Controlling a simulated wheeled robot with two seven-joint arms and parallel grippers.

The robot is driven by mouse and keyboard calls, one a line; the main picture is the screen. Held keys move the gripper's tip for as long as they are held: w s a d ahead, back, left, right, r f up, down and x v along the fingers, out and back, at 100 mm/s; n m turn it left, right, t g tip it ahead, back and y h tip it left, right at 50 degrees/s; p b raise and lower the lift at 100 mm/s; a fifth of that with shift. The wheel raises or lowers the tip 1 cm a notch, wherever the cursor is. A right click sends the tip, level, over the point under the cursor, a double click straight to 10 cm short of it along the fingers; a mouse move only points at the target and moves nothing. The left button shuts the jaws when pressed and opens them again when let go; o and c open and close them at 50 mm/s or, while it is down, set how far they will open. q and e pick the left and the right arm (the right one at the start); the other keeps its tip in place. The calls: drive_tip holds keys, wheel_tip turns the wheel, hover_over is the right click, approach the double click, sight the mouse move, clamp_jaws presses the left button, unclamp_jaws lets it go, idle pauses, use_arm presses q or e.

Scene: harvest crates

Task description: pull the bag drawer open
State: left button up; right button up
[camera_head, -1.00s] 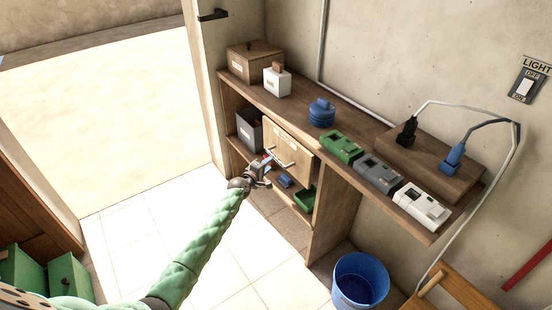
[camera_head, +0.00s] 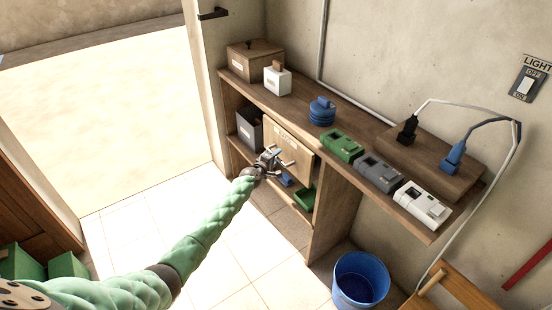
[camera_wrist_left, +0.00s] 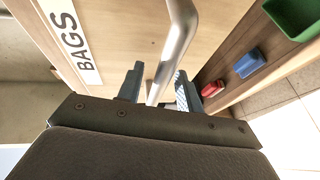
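The bag drawer (camera_head: 302,154) is a pale wooden front below the shelf top. In the left wrist view the drawer front (camera_wrist_left: 120,30) carries a white BAGS label (camera_wrist_left: 72,40). Its front appears in line with the shelf unit. Its metal bar handle (camera_wrist_left: 180,40) runs down between the two fingers of my left gripper (camera_wrist_left: 159,88). The fingers stand apart with a gap beside the bar. In the head view my left gripper (camera_head: 273,158) is at the handle, in front of the drawer. My right gripper is not in view.
A grey bin (camera_head: 248,132) stands left of the drawer. Below it are a green tray (camera_head: 304,198) and small blue and red items. Chargers and a blue canister (camera_head: 321,112) stand on the shelf top. A blue bucket (camera_head: 360,280) stands right. The floor in front is clear.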

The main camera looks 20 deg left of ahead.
use_arm(q)
clamp_jaws()
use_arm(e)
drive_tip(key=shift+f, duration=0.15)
use_arm(q)
drive_tip(key=shift+s, duration=0.1)
